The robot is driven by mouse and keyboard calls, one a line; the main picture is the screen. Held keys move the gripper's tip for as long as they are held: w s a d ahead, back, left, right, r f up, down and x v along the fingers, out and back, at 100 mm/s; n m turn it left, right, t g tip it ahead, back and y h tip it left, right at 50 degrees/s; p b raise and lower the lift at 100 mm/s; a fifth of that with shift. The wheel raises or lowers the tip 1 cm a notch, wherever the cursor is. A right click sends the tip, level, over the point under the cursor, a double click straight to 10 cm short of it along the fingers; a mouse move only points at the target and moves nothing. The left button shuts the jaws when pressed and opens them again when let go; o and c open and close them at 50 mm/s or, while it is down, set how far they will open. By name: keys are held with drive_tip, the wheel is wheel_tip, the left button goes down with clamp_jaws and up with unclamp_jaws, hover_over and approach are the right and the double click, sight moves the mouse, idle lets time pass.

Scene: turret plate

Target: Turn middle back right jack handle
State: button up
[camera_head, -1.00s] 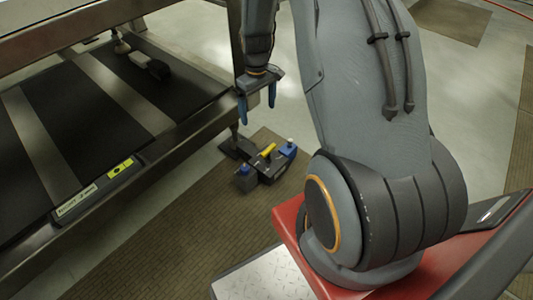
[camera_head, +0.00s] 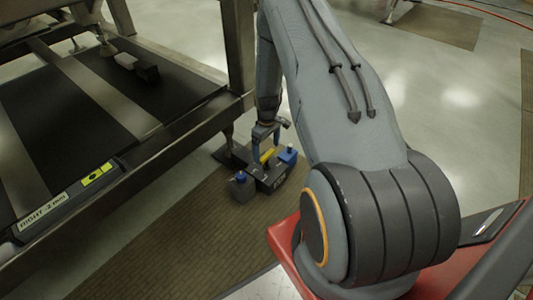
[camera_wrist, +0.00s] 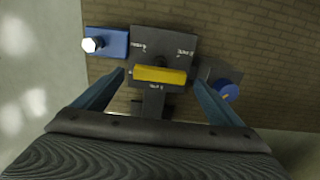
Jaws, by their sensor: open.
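The jack (camera_head: 271,182) stands on the brown mat beside the leg of the metal frame. Its yellow handle (camera_head: 267,156) sits on top, and it also shows in the wrist view (camera_wrist: 160,75), lying crosswise on a dark labelled plate (camera_wrist: 176,45). My gripper (camera_head: 266,160) is at the jack, pointing down. In the wrist view my gripper (camera_wrist: 160,82) is open, with one blue finger on each side of the yellow handle and a gap at each end. The exact height of the fingers against the handle cannot be told.
A blue block with a white hex knob (camera_wrist: 107,42) and a round blue knob (camera_wrist: 227,90) flank the handle. The metal frame (camera_head: 150,150) with a "RIGHT" label (camera_head: 45,215) stands at left. Brown mat (camera_head: 170,235) lies clear in front of the jack.

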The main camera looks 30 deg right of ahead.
drive_tip(key=shift+f, duration=1.05)
drive_tip(key=c, duration=1.1)
drive_tip(key=shift+o, duration=0.2)
drive_tip(key=shift+m, duration=0.3)
